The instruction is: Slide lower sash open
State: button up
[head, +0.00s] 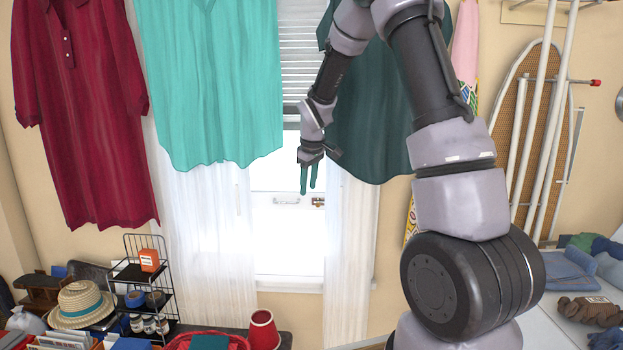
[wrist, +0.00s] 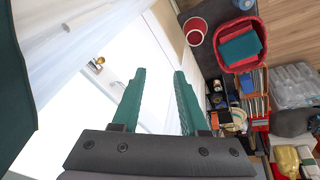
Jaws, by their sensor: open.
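The lower sash (head: 285,240) of the white window shows between sheer white curtains in the head view, bright and apparently down on its sill. A pale handle (head: 286,200) and a small brass latch (head: 318,202) sit on its rail area. The latch also shows left of the fingers in the wrist view (wrist: 96,65). My gripper (head: 308,190) is open and empty, its green fingers pointing down in front of the window, near the handle and latch. In the wrist view my gripper (wrist: 160,72) has a clear gap between its fingers. I cannot tell its exact distance from the sash.
A teal shirt (head: 210,80), a dark green garment (head: 370,120) and a maroon shirt (head: 85,110) hang around the window. Below stand a red cup (head: 264,330), a red basket (wrist: 238,43) and a black wire rack (head: 150,285). An ironing board (head: 540,110) leans at right.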

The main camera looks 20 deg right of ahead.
jog(key=shift+s+d+r+m, duration=0.2)
jog(key=shift+s+r, duration=0.25)
jog(key=shift+r, duration=0.25)
jog(key=shift+s+d+r+m, duration=0.1)
jog(key=shift+s+r+m, duration=0.1)
jog(key=shift+s+r, duration=0.35)
jog(key=shift+w+r, duration=0.1)
jog(key=w+a+f+n+t+y, duration=0.1)
jog(key=w+f+n+t, duration=0.25)
jog(key=w+f, duration=0.35)
jog(key=w+a+f+n+t, duration=0.2)
jog(key=w+f+t, duration=0.3)
jog(key=w, duration=0.5)
jog(key=s+f+n+t, duration=0.3)
jog(key=f+n+t, duration=0.5)
jog(key=shift+y, duration=0.4)
jog(key=x, duration=1)
jog(key=shift+w+d, duration=0.15)
jog(key=shift+w, duration=0.1)
